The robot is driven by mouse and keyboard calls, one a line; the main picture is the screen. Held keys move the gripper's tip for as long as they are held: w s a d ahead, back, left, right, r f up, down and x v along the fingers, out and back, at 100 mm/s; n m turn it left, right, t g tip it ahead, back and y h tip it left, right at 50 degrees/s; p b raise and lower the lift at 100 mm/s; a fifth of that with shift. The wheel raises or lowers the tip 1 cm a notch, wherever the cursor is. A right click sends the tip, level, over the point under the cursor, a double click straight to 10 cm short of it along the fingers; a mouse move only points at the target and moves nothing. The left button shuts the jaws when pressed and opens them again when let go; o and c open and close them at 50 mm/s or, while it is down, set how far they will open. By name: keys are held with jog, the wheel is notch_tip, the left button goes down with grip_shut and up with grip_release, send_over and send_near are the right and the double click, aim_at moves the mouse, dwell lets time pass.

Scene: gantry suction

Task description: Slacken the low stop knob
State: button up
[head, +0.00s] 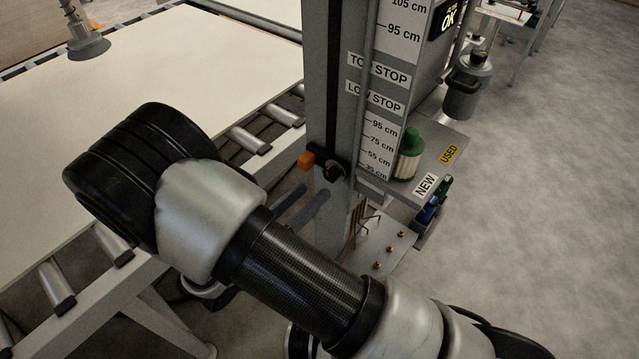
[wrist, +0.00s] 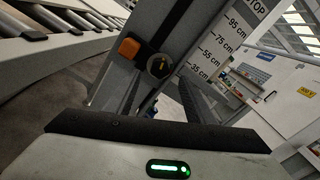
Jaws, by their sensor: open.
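The stop knob (head: 333,171) is a round black knob low on the grey column (head: 322,80), beside an orange block (head: 306,161). In the wrist view the knob (wrist: 160,66) faces me with a yellow mark on it, right of the orange block (wrist: 130,48). Nothing is seen held.
A LOW STOP label (head: 374,99) and a cm scale (head: 380,145) sit on the column. A shelf marked NEW and USED (head: 440,165) holds a green-topped bottle (head: 409,155) right of the knob. A roller conveyor (head: 55,285) carrying a large pale panel (head: 180,60) lies left.

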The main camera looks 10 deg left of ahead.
jog(key=v, duration=1.1)
jog(key=shift+s+a, duration=0.25)
jog(key=shift+s, duration=0.05)
jog(key=w+d+r+m+g+p, duration=0.2)
jog(key=d+r+m+g+p, duration=0.1)
jog(key=d+r+m+g, duration=0.55)
jog(key=w+d+r+m+g+p, duration=0.3)
jog(key=d+r+m+g, duration=0.3)
jog(key=d+r+m, duration=0.5)
jog(key=s+d+r+m+t+y+p, duration=0.2)
jog(key=d+r+m+y, duration=0.2)
jog(key=r+m, duration=0.4)
jog(key=s+d+r+m+t+y+p, duration=0.2)
jog(key=d+r+m+y, duration=0.3)
jog(key=r+m, duration=0.3)
jog(key=shift+s+d+p, duration=0.6)
jog(key=shift+d+p, duration=0.1)
jog(key=shift+d, duration=0.2)
jog(key=shift+t, duration=0.25)
